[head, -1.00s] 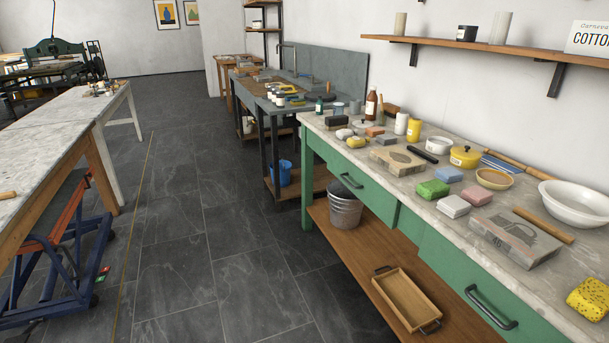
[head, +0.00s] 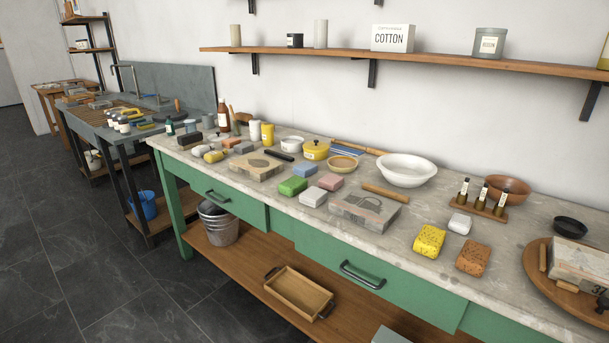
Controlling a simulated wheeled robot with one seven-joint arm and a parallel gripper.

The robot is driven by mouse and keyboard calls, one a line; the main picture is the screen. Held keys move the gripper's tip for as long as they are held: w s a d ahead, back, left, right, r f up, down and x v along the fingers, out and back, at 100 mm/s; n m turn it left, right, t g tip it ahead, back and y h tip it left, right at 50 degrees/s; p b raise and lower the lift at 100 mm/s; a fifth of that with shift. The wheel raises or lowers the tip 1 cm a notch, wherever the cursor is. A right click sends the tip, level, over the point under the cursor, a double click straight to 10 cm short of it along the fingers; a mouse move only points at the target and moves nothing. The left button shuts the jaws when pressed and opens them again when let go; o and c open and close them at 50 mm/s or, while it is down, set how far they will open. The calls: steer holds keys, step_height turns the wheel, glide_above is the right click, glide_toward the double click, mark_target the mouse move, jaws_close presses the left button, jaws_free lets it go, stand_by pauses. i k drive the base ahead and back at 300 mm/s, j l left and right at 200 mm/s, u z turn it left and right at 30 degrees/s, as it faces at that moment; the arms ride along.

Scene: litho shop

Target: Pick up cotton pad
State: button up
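No object is labelled as the cotton pad itself. A small white pad-like block (head: 460,223) lies on the green workbench, behind a yellow sponge (head: 429,240) and an orange-brown sponge (head: 473,258). Another whitish block (head: 313,197) lies further left, beside a green block (head: 293,186) and a pink block (head: 330,182). I cannot tell which of them is cotton. A white box marked COTTON (head: 393,38) stands on the wall shelf. My gripper is not in view.
The workbench top (head: 480,285) also holds a printed stone (head: 365,209), a white bowl (head: 407,169), a bottle rack (head: 478,207) and a round wooden board (head: 540,262) at right. Dark floor (head: 60,270) is clear at left.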

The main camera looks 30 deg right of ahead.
mark_target(461, 223)
steer(key=i+j+z, duration=0.15)
steer(key=j, duration=0.2)
steer(key=i+j+z, duration=0.15)
steer(key=j, duration=0.2)
steer(key=i+j+z, duration=0.15)
steer(key=j, duration=0.25)
steer(key=i+j+z, duration=0.15)
steer(key=j, duration=0.25)
